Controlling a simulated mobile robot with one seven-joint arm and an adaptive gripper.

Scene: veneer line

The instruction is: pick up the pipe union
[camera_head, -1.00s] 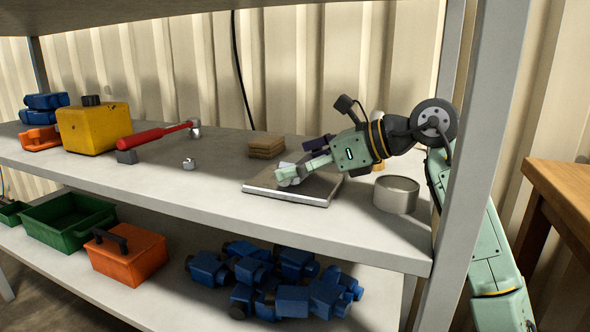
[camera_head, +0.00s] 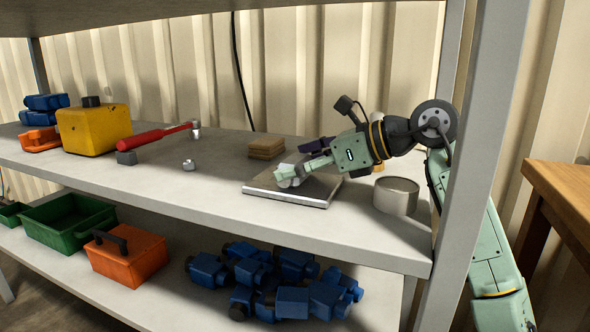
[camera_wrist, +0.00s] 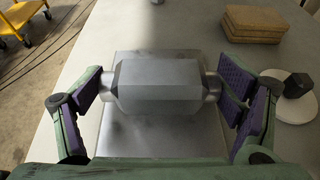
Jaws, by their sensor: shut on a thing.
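The pipe union (camera_wrist: 158,86) is a grey metal piece with a wide faceted middle and a short round stub at each end. My gripper (camera_wrist: 160,90) is shut on it, with the purple pads at the two stubs. In the head view the pipe union (camera_head: 287,179) shows as a small pale shape at the tip of my gripper (camera_head: 298,173), partly hidden by the fingers. It is over the flat metal plate (camera_head: 318,201) on the upper shelf. I cannot tell whether it touches the plate.
A stack of brown blocks (camera_head: 266,147) is behind the plate. A round grey tin (camera_head: 396,196) stands to its right, near the shelf post (camera_head: 476,140). A small metal nut (camera_head: 189,165), a red-handled hammer (camera_head: 150,137) and a yellow box (camera_head: 94,130) lie left.

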